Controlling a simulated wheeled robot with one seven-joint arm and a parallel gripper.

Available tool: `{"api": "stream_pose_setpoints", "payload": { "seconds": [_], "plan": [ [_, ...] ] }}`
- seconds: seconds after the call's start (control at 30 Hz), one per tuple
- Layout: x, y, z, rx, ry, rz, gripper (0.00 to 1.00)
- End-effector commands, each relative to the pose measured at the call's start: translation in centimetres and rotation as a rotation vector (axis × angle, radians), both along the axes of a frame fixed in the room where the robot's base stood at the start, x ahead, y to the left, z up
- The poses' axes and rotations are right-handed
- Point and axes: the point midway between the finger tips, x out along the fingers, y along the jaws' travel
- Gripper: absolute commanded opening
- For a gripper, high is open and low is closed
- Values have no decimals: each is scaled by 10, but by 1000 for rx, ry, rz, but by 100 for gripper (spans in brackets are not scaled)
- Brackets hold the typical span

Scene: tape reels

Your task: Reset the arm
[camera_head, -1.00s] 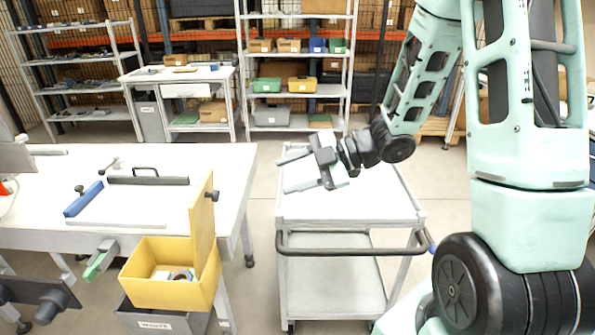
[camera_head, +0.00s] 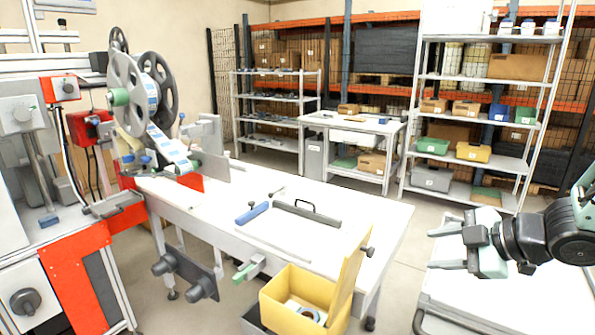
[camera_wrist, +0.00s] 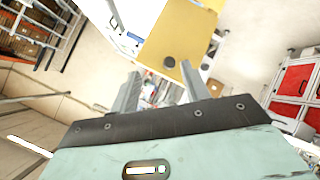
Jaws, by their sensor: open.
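My gripper (camera_head: 445,247) is at the right of the head view, above the white cart (camera_head: 510,308). Its two fingers are apart and nothing shows between them. My arm reaches in from the right edge, and most of it is out of the picture. In the wrist view my gripper (camera_wrist: 160,85) also shows its fingers spread, with the yellow box lid and part of the white worktable beyond them.
A white worktable (camera_head: 376,226) stands left of my gripper. A yellow box (camera_head: 282,303) with a raised lid and a reel inside is at its front edge. A tape reel machine (camera_head: 130,95) stands at the left. Shelves line the back.

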Motion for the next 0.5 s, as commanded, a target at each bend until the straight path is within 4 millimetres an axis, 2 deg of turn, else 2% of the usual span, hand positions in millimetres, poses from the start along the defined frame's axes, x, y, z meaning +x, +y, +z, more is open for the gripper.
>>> {"api": "stream_pose_setpoints", "payload": {
  "seconds": [0.03,0.13,0.27,0.37,0.5],
  "plan": [
    [3,17,2,-34,36,-50,47],
    [1,39,0,-83,142,-203,47],
    [-28,70,-2,-120,311,-389,47],
    [-70,95,-5,-143,467,-515,47],
    [-146,126,-7,-183,701,-647,47]
  ]
}}
